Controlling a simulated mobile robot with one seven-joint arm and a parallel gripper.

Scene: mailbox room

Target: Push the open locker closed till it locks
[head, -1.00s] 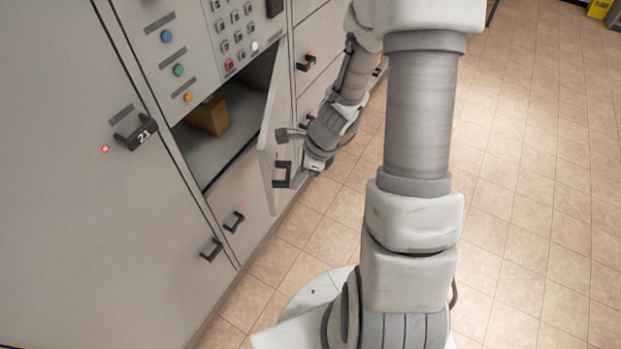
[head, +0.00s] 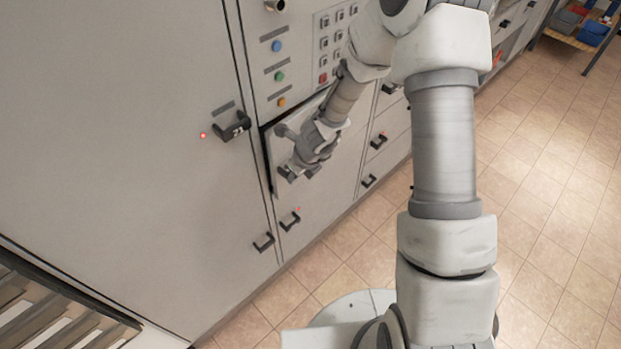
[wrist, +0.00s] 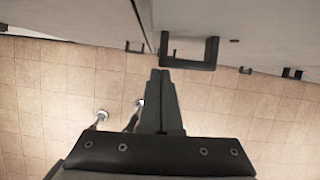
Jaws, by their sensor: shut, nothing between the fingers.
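The open locker's door (head: 345,165) is a light grey panel below the keypad in the head view. It is almost flush with the locker front, but a dark gap shows along its left and top edges, so it looks slightly ajar. My gripper (head: 284,133) is at the left part of the door's outer face. In the wrist view my gripper (wrist: 160,73) is shut and empty, its fingertips just beside the black door handle (wrist: 212,52). Whether the fingertips touch the door cannot be told. My arm covers part of the door, and the locker's inside is hidden.
A large locker with a black handle (head: 232,127) and a red light stands to the left. Colored buttons and a keypad (head: 333,40) are above the door. A smaller locker handle (head: 290,220) is below. A slatted bench (head: 60,315) is at bottom left. Tiled floor (head: 560,190) at right is open.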

